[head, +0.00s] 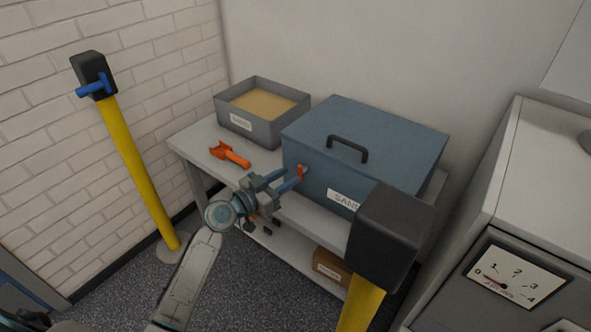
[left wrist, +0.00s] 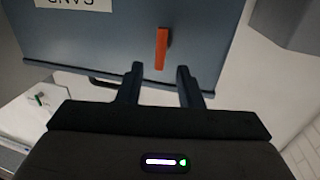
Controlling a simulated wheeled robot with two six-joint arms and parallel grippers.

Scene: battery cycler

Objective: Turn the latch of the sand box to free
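The sand box (head: 375,140) is a closed blue-grey box with a black lid handle (head: 347,149) and a SAND label. It stands on a grey bench. Its latch (head: 302,172) is a small orange-red lever on the front face, near the left corner. In the left wrist view the latch (left wrist: 162,48) appears upright, parallel to the fingers. My left gripper (head: 293,180) is in front of the latch. In the left wrist view its two fingers (left wrist: 159,84) are open, with the latch's end between or just beyond the tips; contact cannot be told. My right gripper is not in view.
An open grey tray of sand (head: 232,123) and an orange scoop (head: 230,154) are on the bench (head: 200,150) to the left. A yellow post with a black head (head: 388,235) stands close in front of the box. Another yellow post (head: 140,175) stands left. A grey cabinet (head: 530,190) is right.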

